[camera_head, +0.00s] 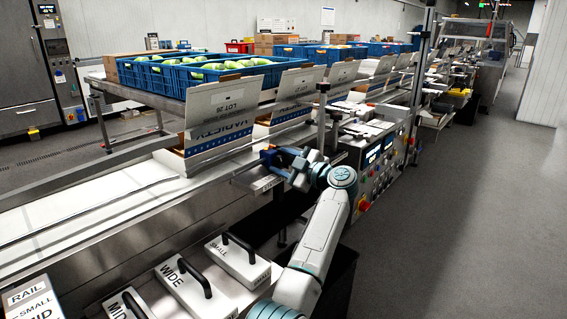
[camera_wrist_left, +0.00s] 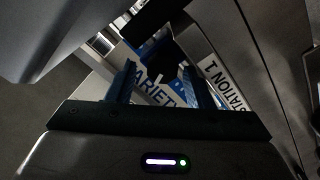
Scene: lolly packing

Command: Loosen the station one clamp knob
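My left gripper (camera_head: 268,157), with blue fingers, reaches in at the conveyor's side by the first station. In the left wrist view its two fingers (camera_wrist_left: 160,66) stand apart, with a gap between them. A dark part (camera_wrist_left: 168,54), perhaps the clamp knob, shows between and beyond the fingertips; I cannot tell whether they touch it. The "STATION 1" label (camera_wrist_left: 223,86) is just right of the fingers. In the head view the gripper hides the knob. My right gripper is in neither view.
An open "VARIETY" carton (camera_head: 220,125) stands on the conveyor (camera_head: 95,205) just left of the gripper. Black-handled blocks, "WIDE" (camera_head: 180,285) and "SMALL" (camera_head: 235,262), lie below it. A control panel (camera_head: 378,165) stands to the right. The right-hand floor is clear.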

